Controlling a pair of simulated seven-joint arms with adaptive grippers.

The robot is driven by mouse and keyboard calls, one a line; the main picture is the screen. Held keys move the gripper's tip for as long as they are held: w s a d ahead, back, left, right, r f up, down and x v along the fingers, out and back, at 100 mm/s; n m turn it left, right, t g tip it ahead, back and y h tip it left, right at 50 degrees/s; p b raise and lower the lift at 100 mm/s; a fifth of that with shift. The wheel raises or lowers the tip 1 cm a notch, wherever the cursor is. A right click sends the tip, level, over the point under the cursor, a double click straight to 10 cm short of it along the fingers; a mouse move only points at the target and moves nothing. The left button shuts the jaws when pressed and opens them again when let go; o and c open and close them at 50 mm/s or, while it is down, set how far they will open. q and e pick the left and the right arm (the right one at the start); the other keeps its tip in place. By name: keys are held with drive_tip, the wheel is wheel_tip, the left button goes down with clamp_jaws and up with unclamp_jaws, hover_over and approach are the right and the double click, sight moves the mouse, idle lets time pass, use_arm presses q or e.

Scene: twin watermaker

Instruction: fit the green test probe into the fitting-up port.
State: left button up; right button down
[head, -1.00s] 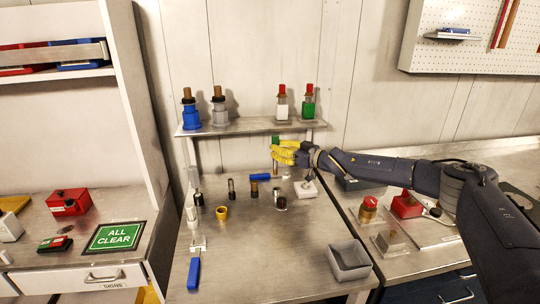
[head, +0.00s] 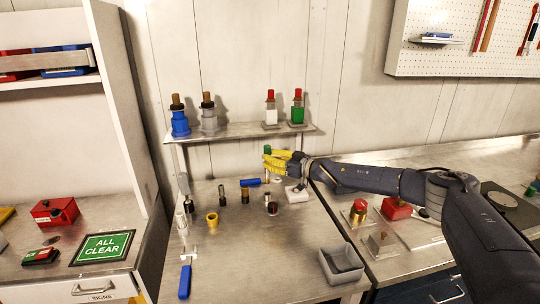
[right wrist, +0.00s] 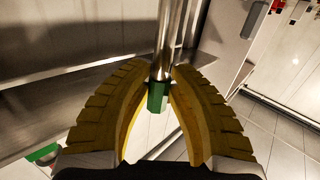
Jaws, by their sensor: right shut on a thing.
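The green test probe shows its green end (head: 267,149) at the fingertips of my right gripper (head: 272,160) in the head view. In the right wrist view, my yellow fingers (right wrist: 156,100) are shut around the green part (right wrist: 157,97), and a bright metal rod (right wrist: 167,40) runs away from it. The probe is held above the bench, over its back half. Several small upright fittings stand below, including a dark one with a brown top (head: 245,194) and a dark round one (head: 271,206). I cannot tell which one is the fitting-up port. My left gripper is not in view.
A raised shelf (head: 240,131) with blue, grey, white and green bottles spans the bench behind. A blue piece (head: 250,182), a yellow cup (head: 212,219), a white block (head: 297,194) and a grey bin (head: 341,264) stand on the bench. The bench's front middle is clear.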

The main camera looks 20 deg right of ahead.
sight(269, 174)
drive_tip(key=shift+f, duration=1.7)
drive_tip(key=shift+f, duration=1.85)
idle(0.7)
drive_tip(key=c, duration=1.2)
unclamp_jaws()
drive_tip(key=shift+v, duration=6)
drive_tip(key=shift+r, duration=0.1)
